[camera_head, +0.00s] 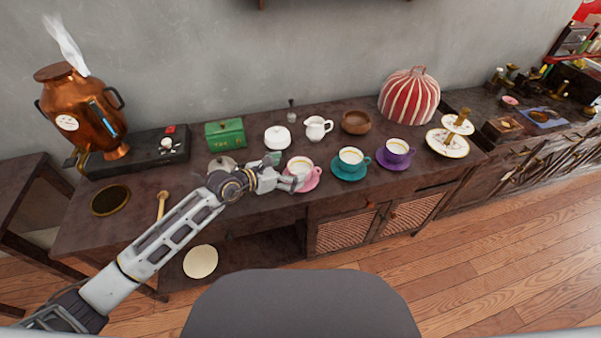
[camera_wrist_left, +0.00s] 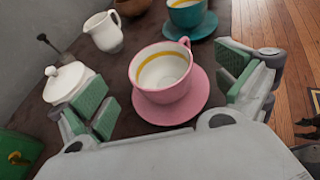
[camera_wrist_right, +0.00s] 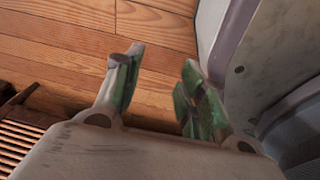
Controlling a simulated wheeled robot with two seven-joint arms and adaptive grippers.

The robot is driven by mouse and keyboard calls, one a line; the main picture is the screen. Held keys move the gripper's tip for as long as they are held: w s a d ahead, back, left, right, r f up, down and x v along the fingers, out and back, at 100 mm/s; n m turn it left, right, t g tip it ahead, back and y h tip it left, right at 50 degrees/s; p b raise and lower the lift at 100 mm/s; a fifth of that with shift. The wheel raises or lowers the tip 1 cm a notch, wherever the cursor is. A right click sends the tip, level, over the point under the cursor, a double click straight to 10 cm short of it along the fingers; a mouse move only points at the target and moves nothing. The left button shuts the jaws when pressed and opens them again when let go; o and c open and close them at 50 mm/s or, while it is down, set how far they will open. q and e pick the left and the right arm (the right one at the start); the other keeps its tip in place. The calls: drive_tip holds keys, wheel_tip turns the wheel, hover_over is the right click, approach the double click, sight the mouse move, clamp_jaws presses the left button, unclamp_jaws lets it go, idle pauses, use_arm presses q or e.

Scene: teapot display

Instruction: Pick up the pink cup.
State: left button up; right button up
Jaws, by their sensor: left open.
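The pink cup (camera_head: 299,166) stands upright on a pink saucer (camera_head: 315,181) near the front edge of the wooden counter. In the left wrist view the cup (camera_wrist_left: 162,73) is white inside with a yellow band, its handle toward the upper right. My left gripper (camera_head: 284,171) is open at the left side of the cup. In the left wrist view its green-padded fingers stand apart, one to each side of the cup, with gaps between. My right gripper (camera_wrist_right: 158,88) is open and empty above the wooden floor, seen only in the right wrist view.
A teal cup (camera_head: 351,157) and a purple cup (camera_head: 397,149) stand to the right. A white lidded bowl (camera_head: 277,137), a cream jug (camera_head: 317,128) and a green tin (camera_head: 225,133) stand behind. A copper urn (camera_head: 88,112) is at the left.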

sight(308, 164)
use_arm(q)
drive_tip(key=shift+d, duration=0.1)
use_arm(e)
drive_tip(key=shift+s, duration=0.2)
use_arm(q)
drive_tip(key=shift+w+d+f, duration=0.25)
drive_tip(key=shift+w+d, duration=0.1)
drive_tip(key=shift+w, duration=0.05)
drive_tip(key=shift+x, duration=1.6)
drive_tip(key=shift+w+d+f, duration=0.1)
drive_tip(key=shift+w+d, duration=0.15)
use_arm(e)
drive_tip(key=shift+w+a, duration=0.2)
drive_tip(key=shift+w, duration=0.4)
drive_tip(key=shift+r, duration=0.1)
drive_tip(key=shift+s, duration=0.1)
use_arm(q)
drive_tip(key=c, duration=1.2)
use_arm(e)
drive_tip(key=shift+s, duration=0.2)
